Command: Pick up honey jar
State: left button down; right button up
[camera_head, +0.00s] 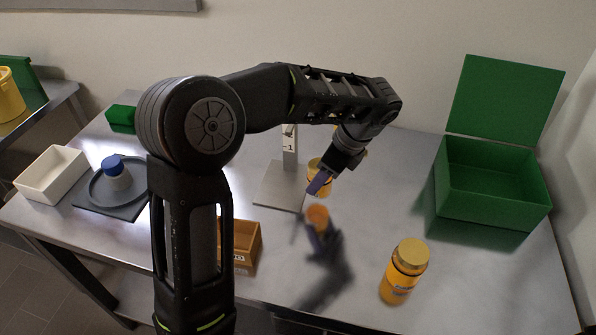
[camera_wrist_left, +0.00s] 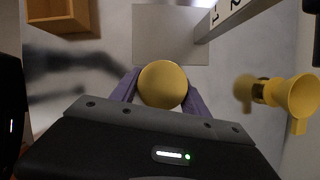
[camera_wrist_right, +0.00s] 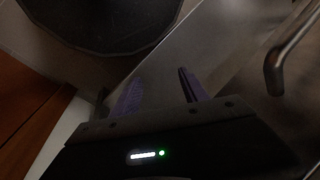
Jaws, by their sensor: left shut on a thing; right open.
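My left gripper (camera_head: 325,182) is shut on a small jar with a round yellow lid (camera_wrist_left: 163,84). The lid shows between the purple fingers in the left wrist view, and part of the jar shows beside the fingers in the head view. An orange reflection lies below it on the shiny table, with a gap, so it appears held above the surface. Its label is hidden. A larger orange jar with a gold lid (camera_head: 405,270) stands upright at the table's front right, apart from the gripper. My right gripper (camera_wrist_right: 159,82) is open and empty, outside the head view.
An open green box (camera_head: 492,205) stands at the right. A stand with a marked post (camera_head: 290,150) is behind the held jar; another yellow object (camera_wrist_left: 292,95) is near it. A wooden box (camera_head: 247,250), white tray (camera_head: 28,185) and blue-topped container (camera_head: 115,175) are left. The middle right is clear.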

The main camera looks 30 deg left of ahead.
pick_arm(q)
jog(key=d, duration=0.5)
jog(key=w+d, duration=0.1)
jog(key=d, duration=0.2)
jog(key=shift+d+r+p, duration=0.1)
jog(key=shift+d+p, duration=0.2)
jog(key=shift+d, duration=0.05)
jog(key=shift+w+d, duration=0.15)
jog(key=shift+d, duration=0.5)
